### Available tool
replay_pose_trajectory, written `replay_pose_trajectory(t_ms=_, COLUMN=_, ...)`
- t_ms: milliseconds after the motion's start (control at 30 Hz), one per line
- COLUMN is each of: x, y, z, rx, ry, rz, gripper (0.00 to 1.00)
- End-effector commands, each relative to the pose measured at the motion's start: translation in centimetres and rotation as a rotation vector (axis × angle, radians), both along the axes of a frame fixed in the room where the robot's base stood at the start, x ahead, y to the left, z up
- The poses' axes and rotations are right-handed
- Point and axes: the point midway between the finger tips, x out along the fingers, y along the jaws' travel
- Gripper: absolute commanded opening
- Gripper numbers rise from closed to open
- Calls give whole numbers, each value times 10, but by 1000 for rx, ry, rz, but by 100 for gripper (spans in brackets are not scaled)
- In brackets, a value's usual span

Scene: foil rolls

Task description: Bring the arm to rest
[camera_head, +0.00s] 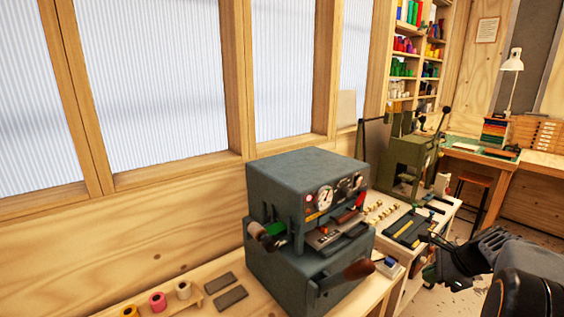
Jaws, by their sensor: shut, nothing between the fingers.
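My gripper (438,268) shows at the lower right, at the end of my dark arm. It is shut and empty. It hangs in the air to the right of the grey foil machine (300,185), clear of it in the picture, and overlaps the edge of the bench behind.
The machine has a wooden-handled lever (358,270) sticking out at its front right. An olive press (408,160) stands behind on the bench. A stool (474,184) and desk lamp (513,62) are farther back.

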Motion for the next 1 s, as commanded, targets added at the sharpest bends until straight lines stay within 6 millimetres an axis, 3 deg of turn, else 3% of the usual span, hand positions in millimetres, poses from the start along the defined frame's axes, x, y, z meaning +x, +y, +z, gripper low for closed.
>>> replay_pose_trajectory(t_ms=167, x=-30, y=30, z=-9, rx=-224, ry=-16, rz=351, gripper=0)
replay_pose_trajectory(t_ms=400, x=-95, y=118, z=-5, rx=-660, ry=-89, rz=1180, gripper=0)
replay_pose_trajectory(t_ms=500, x=-120, y=147, z=-2, rx=-802, ry=-129, rz=1447, gripper=0)
replay_pose_trajectory(t_ms=700, x=-150, y=188, z=6, rx=-966, ry=-212, rz=1673, gripper=0)
replay_pose_trajectory(t_ms=900, x=-156, y=214, z=22, rx=-1035, ry=-309, rz=1726, gripper=0)
replay_pose_trajectory(t_ms=1000, x=-156, y=218, z=23, rx=-1037, ry=-319, rz=1737, gripper=0)
